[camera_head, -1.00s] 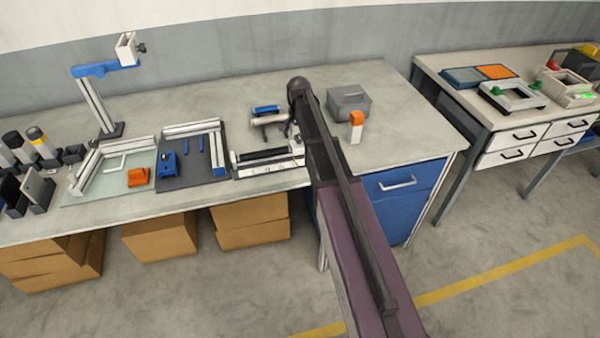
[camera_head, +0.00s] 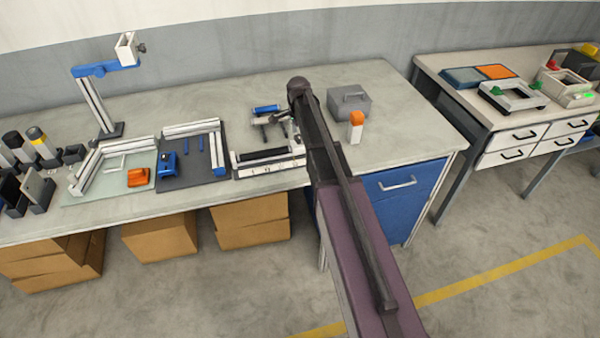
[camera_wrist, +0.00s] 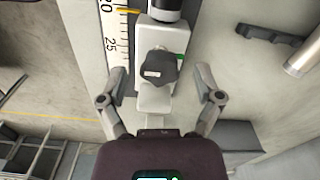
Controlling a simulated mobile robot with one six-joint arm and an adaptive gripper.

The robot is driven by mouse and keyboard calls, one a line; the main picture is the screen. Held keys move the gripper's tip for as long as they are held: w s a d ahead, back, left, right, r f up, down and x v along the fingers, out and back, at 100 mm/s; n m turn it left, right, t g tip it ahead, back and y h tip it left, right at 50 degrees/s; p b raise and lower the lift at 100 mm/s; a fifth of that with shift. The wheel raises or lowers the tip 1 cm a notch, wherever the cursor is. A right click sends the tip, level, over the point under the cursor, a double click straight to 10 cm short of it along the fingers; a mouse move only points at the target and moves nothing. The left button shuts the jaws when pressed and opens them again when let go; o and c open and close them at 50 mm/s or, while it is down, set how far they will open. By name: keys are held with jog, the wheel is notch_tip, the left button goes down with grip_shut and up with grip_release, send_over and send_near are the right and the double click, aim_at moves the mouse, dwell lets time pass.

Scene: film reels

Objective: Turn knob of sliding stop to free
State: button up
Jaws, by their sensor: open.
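The sliding stop's dark grey lobed knob (camera_wrist: 160,68) sits on a light grey block (camera_wrist: 176,36) in the wrist view. A pale mark on the knob lies on its left side. A green mark (camera_wrist: 180,57) shows on the block, just right of the knob. My gripper (camera_wrist: 160,82) is open, with one finger left and one right of the knob, both apart from it in this view. In the head view, my gripper (camera_head: 272,124) is above the rail fixture (camera_head: 266,170); my arm hides part of that area and the knob cannot be made out.
A numbered scale (camera_wrist: 114,40) with an orange pointer (camera_wrist: 127,11) runs left of the block. A grey lidded box (camera_head: 349,104) and an orange-topped white object (camera_head: 355,128) stand right of my arm. A dark board (camera_head: 190,174) lies left of the fixture.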

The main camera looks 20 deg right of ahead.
aim_at(299, 136)
jog(key=shift+r+p, duration=6.75)
jog(key=shift+r, duration=0.25)
jog(key=s+a+f+n+b, duration=0.2)
jog(key=s+f+n+b, duration=0.3)
jog(key=s, duration=0.5)
jog(key=s+a+f+n+b, duration=0.3)
jog(key=s+f+n+b, duration=0.3)
jog(key=s, duration=0.4)
jog(key=shift+s+n, duration=0.25)
jog(key=shift+n, duration=0.15)
jog(key=shift+a, duration=0.1)
jog(key=s+a+n, duration=0.1)
jog(key=s+n, duration=0.3)
jog(key=s, duration=0.3)
